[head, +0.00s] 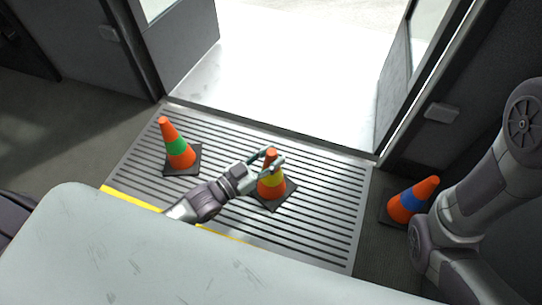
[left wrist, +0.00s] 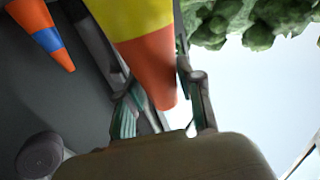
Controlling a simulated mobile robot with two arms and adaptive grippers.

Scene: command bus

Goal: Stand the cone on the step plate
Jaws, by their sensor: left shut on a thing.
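An orange cone with a yellow band (head: 272,187) stands upright on the ribbed step plate (head: 325,213), right of the plate's middle, its black base seeming to rest on the ribs. My left gripper (head: 268,157) is shut on this cone near its top. In the left wrist view the cone (left wrist: 150,60) shows large between the fingers of the left gripper (left wrist: 157,105). An orange cone with a green band (head: 178,147) stands on the left part of the plate. An orange cone with a blue band (head: 408,201) is on the dark floor right of the plate; it also shows in the left wrist view (left wrist: 45,36).
The open doorway (head: 285,65) lies beyond the plate, with door leaves at both sides. A yellow edge strip (head: 130,199) runs along the plate's near side. My right arm is at the right, close to the blue-banded cone; its gripper is out of view.

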